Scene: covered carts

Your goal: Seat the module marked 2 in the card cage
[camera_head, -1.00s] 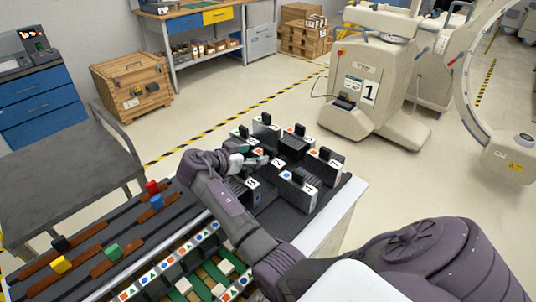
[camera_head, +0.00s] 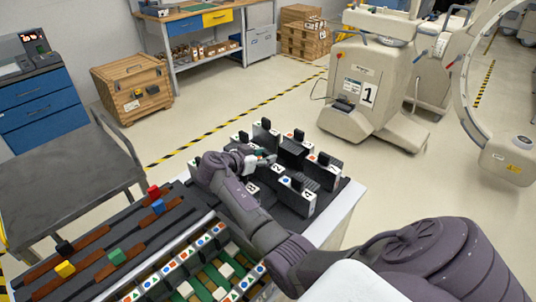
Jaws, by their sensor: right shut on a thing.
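The module marked 2 (camera_head: 276,168) stands among several dark modules with white numbered fronts on the cart's black top, at the picture's middle. My right gripper (camera_head: 264,161) is at it and appears shut on its upper part; the fingers are small and partly hidden by my wrist. The card cage (camera_head: 204,240) is at the lower middle, with strips of coloured symbols along its slots and green boards inside. My left gripper is not in view.
Left of the cage is a dark panel with brown strips and coloured blocks, including a red block (camera_head: 153,191). A grey cart (camera_head: 70,180) stands at the left.

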